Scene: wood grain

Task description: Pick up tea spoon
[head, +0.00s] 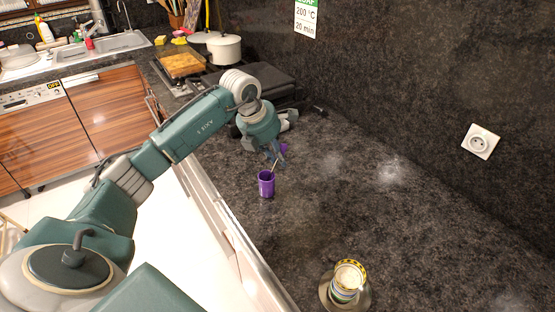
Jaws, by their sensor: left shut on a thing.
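A purple cup (266,184) stands on the dark stone counter (400,230). A thin tea spoon (273,166) sticks up from the cup's mouth, tilted to the right. My left gripper (277,160) is just above the cup, shut on the spoon's upper part. The spoon's lower end is hidden inside the cup. A bit of another purple thing (283,148) shows behind the gripper, mostly hidden. My right gripper is not in view.
A dark flat appliance (270,82), a white pot (224,50) and a tray (181,65) stand farther back. The counter's right side is clear, with a wall behind.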

